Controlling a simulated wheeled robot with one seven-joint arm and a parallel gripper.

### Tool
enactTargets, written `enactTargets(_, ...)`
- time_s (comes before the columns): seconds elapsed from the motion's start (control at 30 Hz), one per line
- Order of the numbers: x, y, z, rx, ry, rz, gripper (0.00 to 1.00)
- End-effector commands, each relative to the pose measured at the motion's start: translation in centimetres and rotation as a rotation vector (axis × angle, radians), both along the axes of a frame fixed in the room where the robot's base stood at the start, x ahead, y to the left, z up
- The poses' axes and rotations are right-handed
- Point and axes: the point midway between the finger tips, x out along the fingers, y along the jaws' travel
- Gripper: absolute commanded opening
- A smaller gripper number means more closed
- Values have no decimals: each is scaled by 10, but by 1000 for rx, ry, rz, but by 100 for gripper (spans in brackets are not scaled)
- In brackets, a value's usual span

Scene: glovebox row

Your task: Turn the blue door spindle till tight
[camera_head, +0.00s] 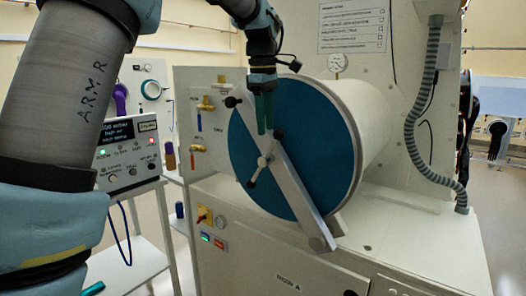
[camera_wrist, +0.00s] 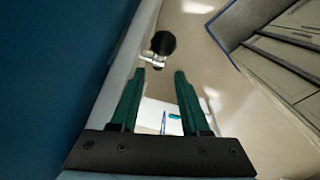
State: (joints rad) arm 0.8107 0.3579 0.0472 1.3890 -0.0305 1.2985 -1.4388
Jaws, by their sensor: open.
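The round blue door (camera_head: 240,150) closes the end of the white cylinder, with a grey bar (camera_head: 296,190) slanting across it. The spindle (camera_head: 264,160) is at the bar's middle, a silver hub and cross handle with dark ball ends. My gripper (camera_head: 265,131) hangs from above in front of the door, its teal fingers pointing down just above the hub. In the wrist view my gripper (camera_wrist: 164,74) is open and empty. A black ball knob (camera_wrist: 163,43) on a silver rod lies beyond the fingertips, not between them. The blue door (camera_wrist: 40,80) fills the left there.
A small valve panel (camera_head: 200,120) stands left of the door. A control box (camera_head: 127,155) sits on a cart further left. A pressure gauge (camera_head: 337,62) and a grey hose (camera_head: 424,120) are at right. A white ledge (camera_head: 400,225) lies below the cylinder.

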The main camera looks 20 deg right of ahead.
Motion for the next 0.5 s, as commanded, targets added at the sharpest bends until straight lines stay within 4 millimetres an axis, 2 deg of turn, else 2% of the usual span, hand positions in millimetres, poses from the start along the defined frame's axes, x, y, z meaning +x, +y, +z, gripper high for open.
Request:
enactTargets(0.3,4,-3,-56,4,3,-1,46)
enactTargets(0.5,5,-5,-84,2,2,-1,46)
